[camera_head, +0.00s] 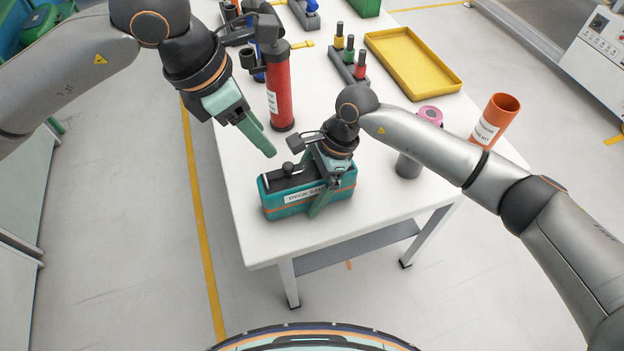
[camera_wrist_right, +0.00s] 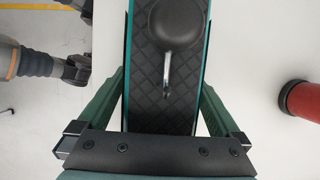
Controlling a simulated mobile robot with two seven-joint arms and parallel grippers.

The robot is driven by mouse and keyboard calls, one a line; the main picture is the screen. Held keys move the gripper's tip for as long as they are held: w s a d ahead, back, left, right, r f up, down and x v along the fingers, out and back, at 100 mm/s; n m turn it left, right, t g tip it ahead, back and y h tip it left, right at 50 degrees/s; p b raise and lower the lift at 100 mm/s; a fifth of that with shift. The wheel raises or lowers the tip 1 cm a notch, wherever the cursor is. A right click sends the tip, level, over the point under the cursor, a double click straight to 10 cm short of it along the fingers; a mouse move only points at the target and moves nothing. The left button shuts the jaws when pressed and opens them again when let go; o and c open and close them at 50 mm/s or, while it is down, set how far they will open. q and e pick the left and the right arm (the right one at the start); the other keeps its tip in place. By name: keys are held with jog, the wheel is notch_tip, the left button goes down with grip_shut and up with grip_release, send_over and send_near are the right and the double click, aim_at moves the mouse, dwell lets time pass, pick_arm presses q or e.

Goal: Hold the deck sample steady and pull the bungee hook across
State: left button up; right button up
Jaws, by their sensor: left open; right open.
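The deck sample (camera_head: 282,206) is a teal block with an orange stripe and a partly covered white label, lying near the table's front left corner. Its top is a dark quilted pad (camera_wrist_right: 160,112). A black ball knob (camera_head: 288,168) with a metal hook, apparently the bungee hook (camera_wrist_right: 167,72), lies over the pad. My right gripper (camera_head: 319,184) is open above the sample's right part, one finger on each long side; contact is unclear. My left gripper (camera_head: 268,151) is open and empty, its fingers pointing down toward the sample from behind left, apart from it.
A red cylinder (camera_head: 279,95) stands behind the sample. A grey cup (camera_head: 408,165), pink roll (camera_head: 431,115) and orange tube (camera_head: 495,121) are at the right. A yellow tray (camera_head: 412,62) and a rack of colored pegs (camera_head: 348,68) are farther back. The white table (camera_head: 245,222) is bare in front.

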jog(key=c, duration=1.5)
pick_arm(q)
jog(key=shift+f, duration=0.15)
jog(key=c, duration=0.3)
jog(key=shift+s+f+n+g+h, duration=0.2)
jog(key=shift+f+n+g+h, duration=0.3)
jog(key=shift+f+g+h, duration=0.3)
jog(key=c, duration=0.3)
jog(key=a+f+n+g+h, duration=0.1)
jog(key=h, duration=0.1)
jog(key=a+f+n+g+h, duration=0.1)
jog(key=h, duration=0.1)
jog(key=a+f+n+g+h, duration=0.1)
jog(key=n+g+h, duration=0.1)
jog(key=shift+f, duration=0.3)
grip_shut()
jog(key=n+t+h, duration=0.5)
jog(key=n+h, duration=0.2)
jog(key=n, duration=0.1)
send_near(267, 179)
jog(key=a+r, duration=0.3)
jog(key=a, duration=0.1)
jog(key=d, duration=1.4)
jog(key=shift+w+r, duration=0.1)
jog(key=shift+w, duration=0.3)
